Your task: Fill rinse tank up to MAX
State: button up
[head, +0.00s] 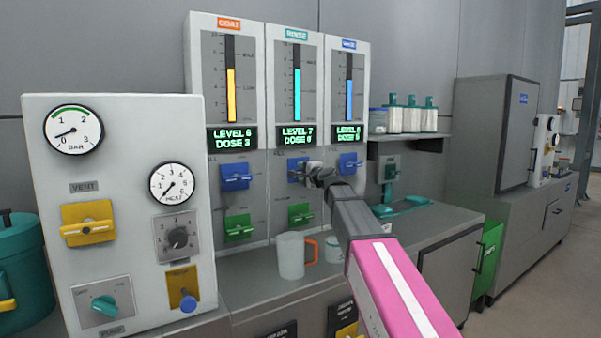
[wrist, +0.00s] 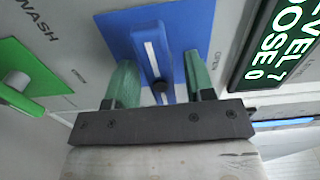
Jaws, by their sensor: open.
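The middle panel, labelled RINSE (head: 296,34), has a gauge with a teal column (head: 298,95) and a display (head: 297,135) reading LEVEL 7, DOSE 0. The small MAX lettering is hard to read here. Below is a blue valve (head: 292,165), partly hidden by my gripper (head: 316,175). In the wrist view, my gripper (wrist: 158,65) is open, its green fingers on either side of the valve's blue lever (wrist: 150,45), which has a white stripe. Gaps show beside the lever. OPEN is printed to the right of its plate. The display (wrist: 280,45) also shows there.
The COAT panel (head: 228,24) and a third panel (head: 348,45) flank it, with similar blue valves. Green valves (head: 300,214) sit lower. A clear jug (head: 291,255) with an orange handle stands on the counter below. A gauge box (head: 120,140) projects at left.

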jog(key=shift+x, duration=1.1)
grip_shut()
